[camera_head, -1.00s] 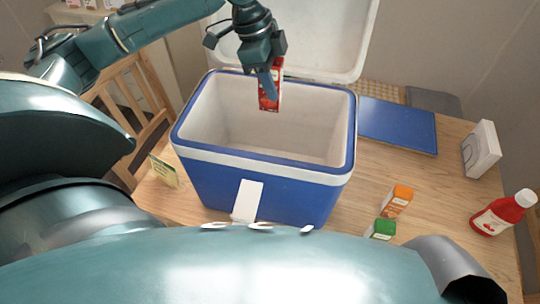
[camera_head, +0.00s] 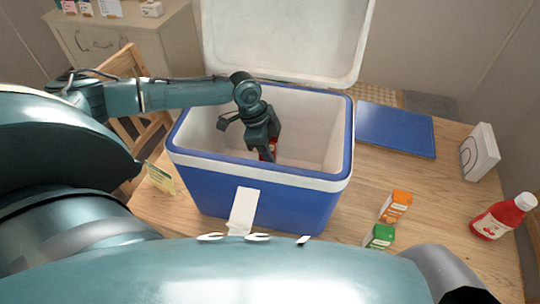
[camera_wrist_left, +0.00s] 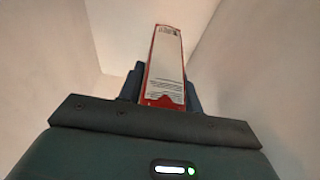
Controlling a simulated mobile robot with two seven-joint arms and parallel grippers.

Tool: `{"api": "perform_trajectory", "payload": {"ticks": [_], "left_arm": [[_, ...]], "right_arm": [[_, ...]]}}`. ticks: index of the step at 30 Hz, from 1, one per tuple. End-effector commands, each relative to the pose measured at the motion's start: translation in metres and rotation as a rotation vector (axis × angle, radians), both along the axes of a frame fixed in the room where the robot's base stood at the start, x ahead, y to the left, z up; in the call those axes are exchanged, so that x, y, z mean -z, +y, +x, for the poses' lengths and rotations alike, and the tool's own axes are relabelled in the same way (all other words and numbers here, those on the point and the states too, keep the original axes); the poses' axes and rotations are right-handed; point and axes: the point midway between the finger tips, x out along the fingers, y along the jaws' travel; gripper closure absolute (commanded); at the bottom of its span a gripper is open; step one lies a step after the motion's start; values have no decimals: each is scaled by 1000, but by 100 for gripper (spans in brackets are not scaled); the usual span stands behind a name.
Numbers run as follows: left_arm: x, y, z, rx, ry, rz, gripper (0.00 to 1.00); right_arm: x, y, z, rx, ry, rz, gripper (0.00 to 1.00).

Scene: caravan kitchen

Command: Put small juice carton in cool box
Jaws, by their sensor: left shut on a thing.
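The blue cool box (camera_head: 265,197) stands open on the table, its white lid (camera_head: 285,35) raised at the back. My left gripper (camera_head: 268,150) reaches down inside the box and is shut on the small red juice carton (camera_head: 270,150). In the head view most of the carton is hidden behind the gripper. In the left wrist view the red and white carton (camera_wrist_left: 166,65) sits between the fingers, with the white box walls around it. I cannot tell whether the carton touches the box floor. My right gripper is not in view.
An orange carton (camera_head: 396,206) and a green carton (camera_head: 379,237) stand right of the box. A red bottle (camera_head: 503,217), a white box (camera_head: 479,152) and a blue board (camera_head: 396,129) are further right. A small yellow-green packet (camera_head: 160,178) is at the left. Bare wood (camera_head: 400,172) lies between.

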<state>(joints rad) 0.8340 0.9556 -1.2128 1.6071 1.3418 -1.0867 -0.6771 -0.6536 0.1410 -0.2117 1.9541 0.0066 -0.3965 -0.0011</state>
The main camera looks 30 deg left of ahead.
Motion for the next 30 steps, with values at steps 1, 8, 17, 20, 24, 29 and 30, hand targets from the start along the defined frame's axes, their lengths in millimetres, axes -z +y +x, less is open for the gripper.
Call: {"api": "perform_trajectory", "payload": {"ticks": [1,8,17,20,24,29,30], "left_arm": [[5,0,0,-1,2,1,94],[35,0,0,-1,2,1,94],[38,0,0,1,-1,0,94],[41,0,0,1,-1,0,94],[40,0,0,1,0,1,54],[40,0,0,0,0,1,44],[40,0,0,0,0,1,44]], "right_arm": [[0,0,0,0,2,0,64],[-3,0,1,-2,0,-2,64],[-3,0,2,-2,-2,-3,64],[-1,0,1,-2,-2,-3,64],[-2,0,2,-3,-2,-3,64],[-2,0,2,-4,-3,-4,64],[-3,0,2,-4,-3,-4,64]]}}
